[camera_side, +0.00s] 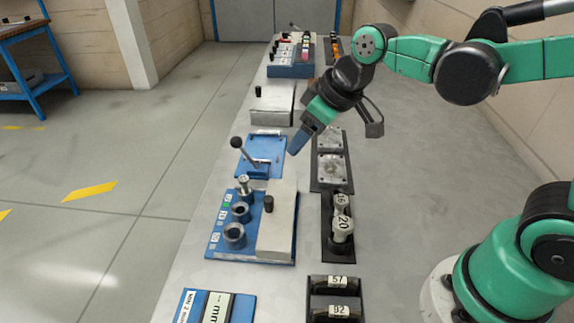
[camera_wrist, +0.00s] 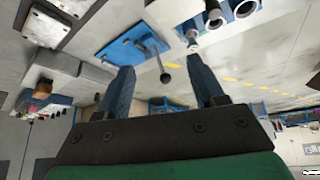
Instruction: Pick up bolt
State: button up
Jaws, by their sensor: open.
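A silver bolt (camera_side: 243,184) stands upright in the rearmost socket of a blue fixture (camera_side: 216,241). In the wrist view a small silver piece that looks like this bolt (camera_wrist: 192,38) shows near the top, beyond the right finger. Two pale pieces marked 16 and 20 (camera_side: 342,229) lie in a dark tray right of the fixture; I cannot tell if they are bolts. My gripper (camera_side: 298,146) is in the air above the blue lever plate, pointing down, behind the bolt. Its two blue fingers (camera_wrist: 160,66) are apart with nothing between them.
A lever with a black knob (camera_side: 236,142) rises from a blue plate (camera_side: 262,150) near my gripper. A pale block with a black knob (camera_side: 276,222) stands beside the sockets. A metal-plate fixture (camera_side: 331,168) and blocks marked 57 and 92 (camera_side: 335,283) are on the bench.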

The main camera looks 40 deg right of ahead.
aim_at(244, 178)
jog(key=w+a+f+n+g, duration=0.1)
jog(key=w+a+f+n, duration=0.1)
jog(key=w+a, duration=0.1)
jog(key=w+a+f+n+g+y, duration=0.1)
jog(key=w+a+f+n, duration=0.2)
jog(key=shift+a+f+y, duration=0.1)
jog(key=shift+a+y, duration=0.05)
jog(key=shift+y, duration=0.15)
jog(key=shift+x, duration=2.8)
grip_shut()
